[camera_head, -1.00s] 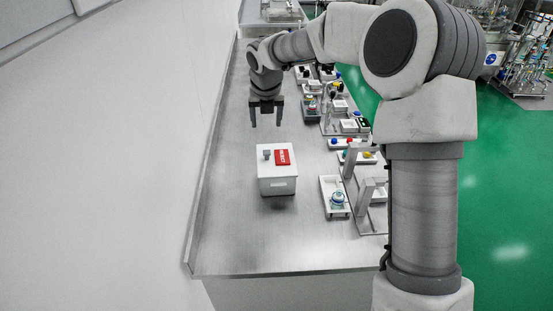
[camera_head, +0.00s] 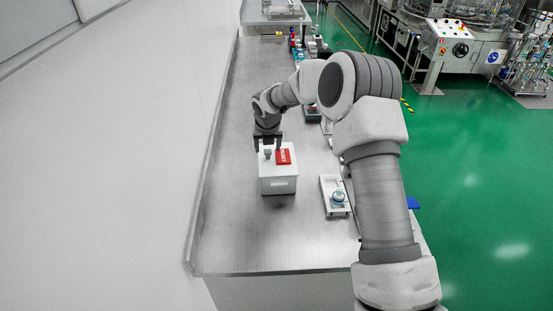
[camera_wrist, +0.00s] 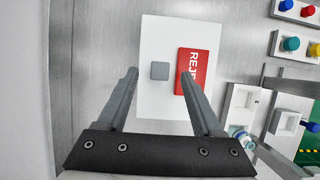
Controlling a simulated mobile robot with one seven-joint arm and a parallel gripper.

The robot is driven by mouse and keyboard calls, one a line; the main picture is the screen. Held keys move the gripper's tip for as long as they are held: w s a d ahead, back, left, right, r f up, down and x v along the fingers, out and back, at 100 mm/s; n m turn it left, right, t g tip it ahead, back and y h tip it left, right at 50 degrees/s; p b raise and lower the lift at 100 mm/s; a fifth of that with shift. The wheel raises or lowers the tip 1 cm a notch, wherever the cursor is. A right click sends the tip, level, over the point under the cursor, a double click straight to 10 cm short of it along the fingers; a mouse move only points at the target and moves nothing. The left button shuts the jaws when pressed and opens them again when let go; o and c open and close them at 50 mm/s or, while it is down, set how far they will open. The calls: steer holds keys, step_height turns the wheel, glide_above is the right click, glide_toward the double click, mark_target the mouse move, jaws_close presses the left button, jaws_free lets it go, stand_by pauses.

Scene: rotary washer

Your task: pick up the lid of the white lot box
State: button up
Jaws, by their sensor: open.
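The white lot box (camera_head: 278,186) stands upright on the metal bench, with its white lid (camera_head: 290,170) on top. The lid has a small grey knob (camera_head: 267,154) and a red label (camera_head: 283,156). In the wrist view the lid (camera_wrist: 165,40) shows from above, with the grey knob (camera_wrist: 159,71) and the red label (camera_wrist: 197,72), whose text is partly covered by a finger. My gripper (camera_head: 269,149) is open and empty, just above the lid at the knob. In the wrist view my gripper's fingertips (camera_wrist: 158,73) lie on either side of the knob. I cannot tell the exact height gap.
A white tray (camera_head: 325,184) with a blue-and-clear vessel (camera_head: 338,198) stands right of the box. Racks with coloured caps (camera_wrist: 292,44) lie further right. The bench (camera_head: 230,230) is clear to the left and front.

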steer(key=shift+x, duration=1.1)
jaws_close()
stand_by(0.6)
